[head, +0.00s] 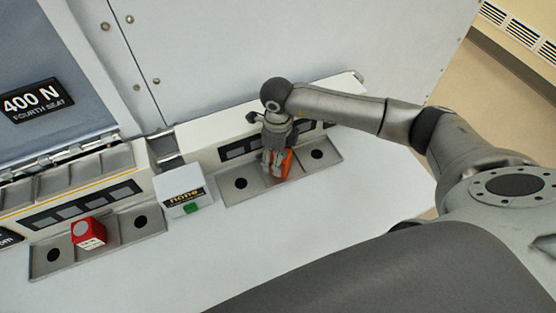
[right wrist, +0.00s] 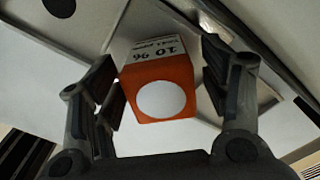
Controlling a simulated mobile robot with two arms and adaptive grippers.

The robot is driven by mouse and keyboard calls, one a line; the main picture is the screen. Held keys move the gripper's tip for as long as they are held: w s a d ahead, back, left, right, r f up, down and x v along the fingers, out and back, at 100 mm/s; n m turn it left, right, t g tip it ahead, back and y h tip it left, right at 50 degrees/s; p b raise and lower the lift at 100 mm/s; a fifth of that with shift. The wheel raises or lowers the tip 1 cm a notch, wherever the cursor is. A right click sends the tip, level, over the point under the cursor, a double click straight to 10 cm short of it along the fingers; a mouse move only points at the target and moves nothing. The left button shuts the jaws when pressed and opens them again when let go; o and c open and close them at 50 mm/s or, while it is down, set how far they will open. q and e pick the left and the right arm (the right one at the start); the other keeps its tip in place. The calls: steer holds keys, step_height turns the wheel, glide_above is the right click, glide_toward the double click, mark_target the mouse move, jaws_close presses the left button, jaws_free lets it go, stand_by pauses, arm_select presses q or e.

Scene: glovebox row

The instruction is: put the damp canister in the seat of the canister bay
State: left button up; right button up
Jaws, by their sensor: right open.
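An orange canister with a pale, printed side (head: 287,164) stands at the middle of the right metal tray. In the right wrist view this canister (right wrist: 160,88) shows a white disc on its orange end and print reading "10 96". My right gripper (head: 275,158) is over it, with open fingers (right wrist: 158,60) on either side and gaps showing. A red canister (head: 89,233) with a grey disc on top stands at the middle of the left tray. I cannot tell by sight which canister is damp. My left gripper is not in view.
The right tray (head: 228,199) has dark round spots on both sides of the orange canister; the left tray (head: 70,262) is similar. A white box (head: 180,187) labelled "none", with a green front part, stands between them. A panel reads "400 N FOURTH SEAT" (head: 38,105). The front counter is bare.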

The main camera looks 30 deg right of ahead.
step_height(320, 180, up, 10)
steer(key=b, duration=0.2)
steer(key=shift+f+b, duration=0.1)
steer(key=shift+b, duration=0.25)
